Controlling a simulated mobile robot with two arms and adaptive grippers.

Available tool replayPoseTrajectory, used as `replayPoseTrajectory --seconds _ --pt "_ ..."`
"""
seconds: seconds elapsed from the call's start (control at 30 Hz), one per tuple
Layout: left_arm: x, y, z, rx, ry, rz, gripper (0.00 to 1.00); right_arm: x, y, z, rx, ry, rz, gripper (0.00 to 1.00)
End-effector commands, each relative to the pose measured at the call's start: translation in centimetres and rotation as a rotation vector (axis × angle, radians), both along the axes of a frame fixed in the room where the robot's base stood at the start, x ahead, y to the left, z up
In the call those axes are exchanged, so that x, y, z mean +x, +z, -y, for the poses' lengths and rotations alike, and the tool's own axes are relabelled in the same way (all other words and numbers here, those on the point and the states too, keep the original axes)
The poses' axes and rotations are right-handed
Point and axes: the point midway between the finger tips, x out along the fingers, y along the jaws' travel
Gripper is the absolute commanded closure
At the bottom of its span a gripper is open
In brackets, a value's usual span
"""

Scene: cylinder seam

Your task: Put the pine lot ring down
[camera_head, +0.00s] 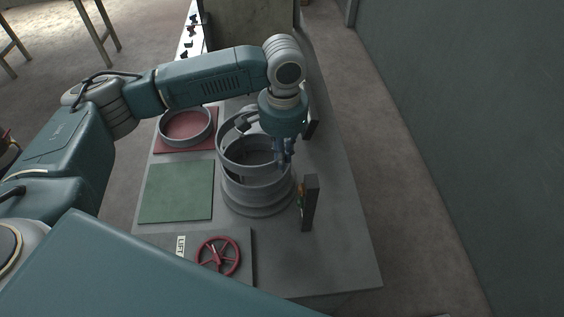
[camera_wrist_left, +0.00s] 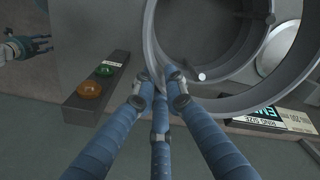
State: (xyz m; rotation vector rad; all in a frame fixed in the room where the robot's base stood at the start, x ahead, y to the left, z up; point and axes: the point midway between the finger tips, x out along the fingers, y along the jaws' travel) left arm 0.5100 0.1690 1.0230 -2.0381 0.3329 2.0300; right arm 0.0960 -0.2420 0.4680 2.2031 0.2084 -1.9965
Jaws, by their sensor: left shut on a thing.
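My left gripper (camera_head: 284,151) is shut on the right side of a grey ring (camera_head: 233,161). The ring is held over a round grey stand (camera_head: 257,196); I cannot tell whether they touch. In the left wrist view the fingers (camera_wrist_left: 160,88) close on the wall of the ring (camera_wrist_left: 232,106). I see no lot mark on this ring. A green mat (camera_head: 178,191) left of the stand is bare. What looks like my right gripper (camera_wrist_left: 27,46) shows at the left edge of the wrist view, its jaw state unclear.
Another grey ring (camera_head: 205,134) lies on a red mat (camera_head: 163,143) behind the green one. A red handwheel (camera_head: 218,257) with a LIFT label is at the front. An upright dark panel (camera_head: 309,204) with buttons stands right of the stand. The bench's right front is clear.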

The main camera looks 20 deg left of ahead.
Motion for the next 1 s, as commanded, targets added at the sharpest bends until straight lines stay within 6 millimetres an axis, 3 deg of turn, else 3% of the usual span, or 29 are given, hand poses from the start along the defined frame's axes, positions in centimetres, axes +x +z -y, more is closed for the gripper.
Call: replayPoseTrajectory --seconds 0.27,0.63,1.0 --pt "-0.1 -3.5 0.0 0.001 0.000 -0.002 1.00 -0.2 0.8 -0.1 0.001 0.001 -0.002 0.60" --pt "-0.1 -3.9 0.0 0.002 0.000 -0.002 1.00 -0.6 0.9 -1.5 0.017 0.003 -0.008 0.60" --pt "0.0 -4.9 0.0 0.000 0.001 -0.001 1.00 -0.7 1.2 -1.1 0.012 0.004 -0.010 0.60"
